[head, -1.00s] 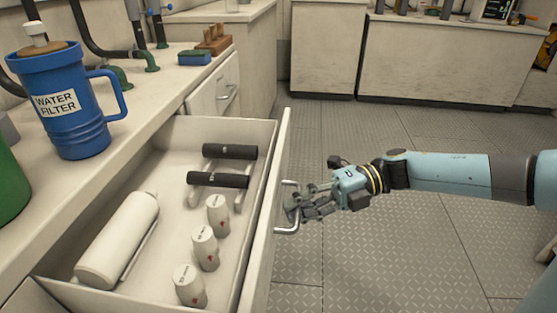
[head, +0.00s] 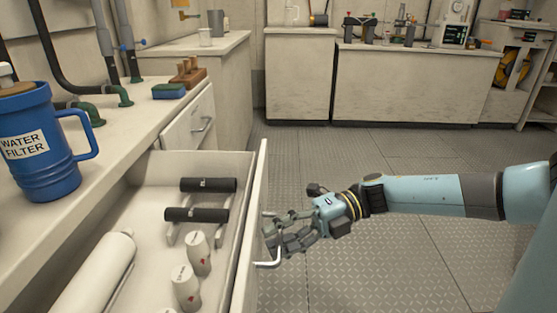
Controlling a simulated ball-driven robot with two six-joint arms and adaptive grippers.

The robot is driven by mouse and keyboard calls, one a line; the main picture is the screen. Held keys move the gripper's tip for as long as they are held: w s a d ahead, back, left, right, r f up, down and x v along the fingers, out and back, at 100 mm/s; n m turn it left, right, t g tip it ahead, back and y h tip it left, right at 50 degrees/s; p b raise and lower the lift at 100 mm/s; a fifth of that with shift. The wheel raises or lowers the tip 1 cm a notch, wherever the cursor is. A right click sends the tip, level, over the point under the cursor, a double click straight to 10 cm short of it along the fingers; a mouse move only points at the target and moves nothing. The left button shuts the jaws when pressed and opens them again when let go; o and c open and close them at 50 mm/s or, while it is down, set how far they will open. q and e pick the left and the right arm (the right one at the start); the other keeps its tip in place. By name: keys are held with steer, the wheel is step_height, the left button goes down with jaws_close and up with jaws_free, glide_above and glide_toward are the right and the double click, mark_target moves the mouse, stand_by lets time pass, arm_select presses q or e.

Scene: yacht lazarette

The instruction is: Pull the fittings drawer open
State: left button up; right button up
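The fittings drawer (head: 251,198) stands pulled out from under the counter at left, its inside showing. In it lie two black-gripped handles (head: 208,185), a white cylinder (head: 95,275) and two white, red-marked fittings (head: 198,252). The drawer's metal handle (head: 268,264) is on the outer face of its front. My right gripper (head: 271,234) reaches in from the right, its fingers around the handle bar and seemingly closed on it; the fingers hide part of the bar. My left gripper is not in view.
A blue water filter jug (head: 45,150) stands on the counter, with a blue sponge (head: 169,91) and a wooden block (head: 188,72) further back. The floor (head: 370,260) to the right is clear.

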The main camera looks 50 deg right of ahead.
steer(key=v, duration=1.2)
steer(key=shift+w, duration=0.1)
